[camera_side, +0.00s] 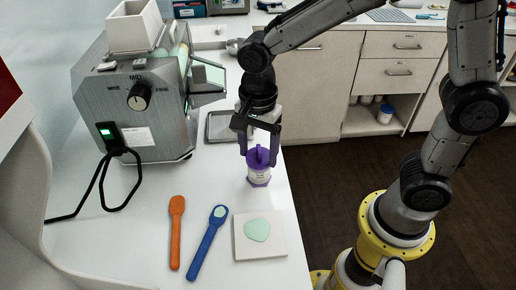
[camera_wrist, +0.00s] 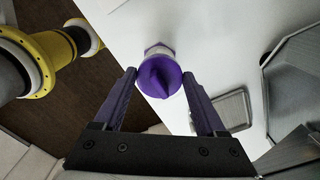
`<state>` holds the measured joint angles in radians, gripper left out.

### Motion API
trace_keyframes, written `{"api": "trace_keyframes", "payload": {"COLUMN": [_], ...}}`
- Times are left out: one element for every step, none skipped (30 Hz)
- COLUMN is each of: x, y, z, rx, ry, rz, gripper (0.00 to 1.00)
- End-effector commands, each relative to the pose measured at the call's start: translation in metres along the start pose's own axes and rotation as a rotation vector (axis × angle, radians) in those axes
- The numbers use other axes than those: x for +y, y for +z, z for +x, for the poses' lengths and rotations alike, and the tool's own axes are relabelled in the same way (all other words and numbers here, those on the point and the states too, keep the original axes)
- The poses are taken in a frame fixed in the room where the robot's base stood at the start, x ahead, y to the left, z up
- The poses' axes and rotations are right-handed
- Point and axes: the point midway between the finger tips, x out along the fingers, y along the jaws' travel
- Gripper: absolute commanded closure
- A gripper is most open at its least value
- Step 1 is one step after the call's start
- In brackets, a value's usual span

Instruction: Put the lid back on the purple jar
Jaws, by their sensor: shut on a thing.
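The purple jar (camera_side: 259,176) stands upright near the right edge of the white counter, with a pale label band and a purple base. Its purple lid (camera_side: 259,156) has a raised ridge on top and sits at the jar's mouth; I cannot tell if it is fully seated. The lid also shows in the wrist view (camera_wrist: 160,77), between the fingertips, with a bit of the pale jar (camera_wrist: 158,49) beyond it. My gripper (camera_side: 259,153) points down from above, with one finger on each side of the lid, shut on it. The fingers hide part of the lid's sides.
A grey mill (camera_side: 135,105) with a dial and cable stands at the left. A metal tray (camera_side: 221,126) lies behind the jar. An orange spatula (camera_side: 176,230), a blue spatula (camera_side: 207,243) and a white tile (camera_side: 279,238) with green cream lie in front.

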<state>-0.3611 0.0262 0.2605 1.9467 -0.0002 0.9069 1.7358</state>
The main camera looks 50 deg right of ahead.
Motion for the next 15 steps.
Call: {"api": "trace_keyframes", "payload": {"x": [0.0000,0.0001,0.0001,0.0001,0.0001,0.0001,0.0001,0.0001,0.0001,0.0001,0.0001,0.0001,0.0001,0.0001,0.0001], "y": [0.0000,0.0000,0.0000,0.0000,0.0000,0.0000,0.0000,0.0000,0.0000,0.0000,0.0000,0.0000,0.0000,0.0000,0.0000], "z": [0.0006,0.0010,0.0014,0.0016,0.0017,0.0018,0.0017,0.0017,0.0017,0.0017,0.0017,0.0017,0.0017,0.0017,0.0017], "rx": [0.000,0.000,0.000,0.000,0.000,0.000,0.000,0.000,0.000,0.000,0.000,0.000,0.000,0.000,0.000], "ry": [0.000,0.000,0.000,0.000,0.000,0.000,0.000,0.000,0.000,0.000,0.000,0.000,0.000,0.000,0.000], "rz": [0.000,0.000,0.000,0.000,0.000,0.000,0.000,0.000,0.000,0.000,0.000,0.000,0.000,0.000,0.000], "gripper": [0.78,0.78,0.78,0.78,0.78,0.78,0.78,0.78,0.78,0.78,0.78,0.78,0.25,0.19,0.12]}}
